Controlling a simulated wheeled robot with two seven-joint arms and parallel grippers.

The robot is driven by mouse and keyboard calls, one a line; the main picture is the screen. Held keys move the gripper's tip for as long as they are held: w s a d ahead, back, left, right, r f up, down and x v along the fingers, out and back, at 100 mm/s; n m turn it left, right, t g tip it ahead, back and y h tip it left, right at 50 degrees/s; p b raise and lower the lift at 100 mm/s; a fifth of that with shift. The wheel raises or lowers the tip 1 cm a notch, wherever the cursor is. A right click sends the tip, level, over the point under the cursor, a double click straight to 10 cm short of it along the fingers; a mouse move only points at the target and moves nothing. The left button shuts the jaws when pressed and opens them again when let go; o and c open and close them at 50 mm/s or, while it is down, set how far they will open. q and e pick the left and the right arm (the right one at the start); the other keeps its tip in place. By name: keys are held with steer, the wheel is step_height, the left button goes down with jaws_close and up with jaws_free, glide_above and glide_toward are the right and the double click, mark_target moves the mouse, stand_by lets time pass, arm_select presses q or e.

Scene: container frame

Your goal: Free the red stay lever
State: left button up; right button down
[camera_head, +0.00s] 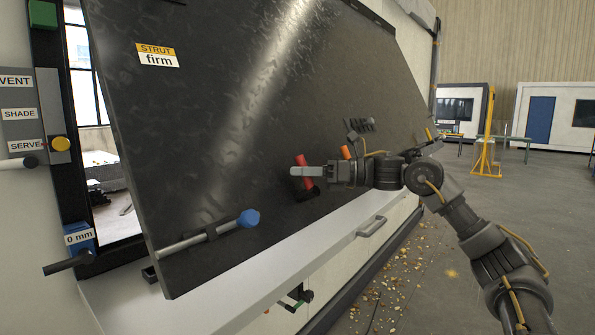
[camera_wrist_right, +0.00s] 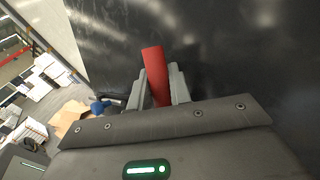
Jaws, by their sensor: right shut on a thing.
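The red stay lever (camera_head: 303,161) sits low on the large dark panel (camera_head: 250,110), right of the panel's middle. My right gripper (camera_head: 300,171) is at the lever, its fingers pointing left across it. In the right wrist view the red lever (camera_wrist_right: 156,75) stands between the two fingers (camera_wrist_right: 158,88), which are shut on it, with its upper end rising past the fingertips. The lever's mount is partly hidden behind the gripper. My left gripper is not in view.
A rod with a blue knob (camera_head: 248,218) lies along the panel's lower left. An orange piece (camera_head: 345,152) is just right of the lever. A white ledge (camera_head: 240,280) with a grey handle (camera_head: 371,226) runs below. Open floor (camera_head: 450,230) lies right.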

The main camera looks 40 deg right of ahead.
steer(key=shift+a+f, duration=0.1)
steer(key=shift+f, duration=0.05)
steer(key=c, duration=1.6)
jaws_free()
steer(key=shift+o, duration=0.2)
steer(key=shift+s+d, duration=0.25)
steer(key=shift+d, duration=0.05)
steer(key=b+v, duration=0.3)
steer(key=v, duration=0.7)
steer(key=shift+b, duration=0.4)
